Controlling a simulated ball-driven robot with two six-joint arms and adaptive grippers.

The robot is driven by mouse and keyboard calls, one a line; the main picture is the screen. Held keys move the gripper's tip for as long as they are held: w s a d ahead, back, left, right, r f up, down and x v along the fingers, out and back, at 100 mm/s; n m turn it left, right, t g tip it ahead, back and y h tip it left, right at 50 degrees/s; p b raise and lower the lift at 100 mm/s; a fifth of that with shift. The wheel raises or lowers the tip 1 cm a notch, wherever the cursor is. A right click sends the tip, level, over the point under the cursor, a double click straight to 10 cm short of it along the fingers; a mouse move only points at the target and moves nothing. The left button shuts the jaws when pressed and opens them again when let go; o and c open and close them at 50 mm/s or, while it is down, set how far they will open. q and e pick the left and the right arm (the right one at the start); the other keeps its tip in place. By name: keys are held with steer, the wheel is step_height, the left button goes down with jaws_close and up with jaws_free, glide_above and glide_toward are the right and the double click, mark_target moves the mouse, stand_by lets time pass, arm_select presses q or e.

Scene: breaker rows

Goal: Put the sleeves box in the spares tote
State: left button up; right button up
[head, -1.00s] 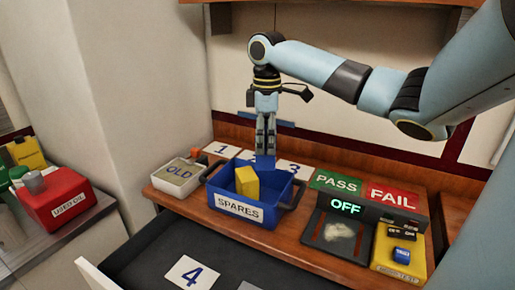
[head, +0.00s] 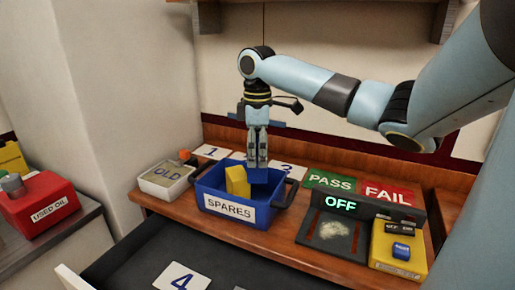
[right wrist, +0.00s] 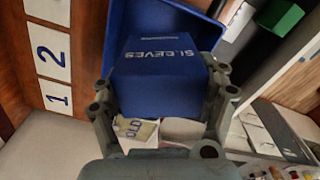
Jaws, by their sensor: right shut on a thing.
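The sleeves box (right wrist: 160,75) is a small dark blue box with "SLEEVES" printed on it. My right gripper (head: 257,156) points down and is shut on the box, its fingers on either side of it in the right wrist view. In the head view the box (head: 257,174) is at the mouth of the blue spares tote (head: 280,199), right of a yellow box (head: 237,182) standing inside. The tote's front wall hides its floor, so I cannot tell whether the sleeves box touches it. My left gripper is not in view.
A white OLD tray (head: 167,180) stands left of the tote. A tester reading OFF (head: 337,229) and a yellow case (head: 397,252) stand to the right. Numbered cards and PASS (head: 330,181) and FAIL (head: 389,192) plates lie behind. A red USED OIL container (head: 40,208) is far left.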

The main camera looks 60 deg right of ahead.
steer(key=o, duration=1.5)
steer(key=shift+r, duration=0.25)
step_height(320, 180, up, 11)
steer(key=shift+f+b, duration=0.15)
steer(key=shift+b, duration=0.6)
step_height(320, 180, up, 2)
steer(key=p, duration=0.2)
steer(key=shift+p, duration=0.35)
steer(key=shift+a+f, duration=0.1)
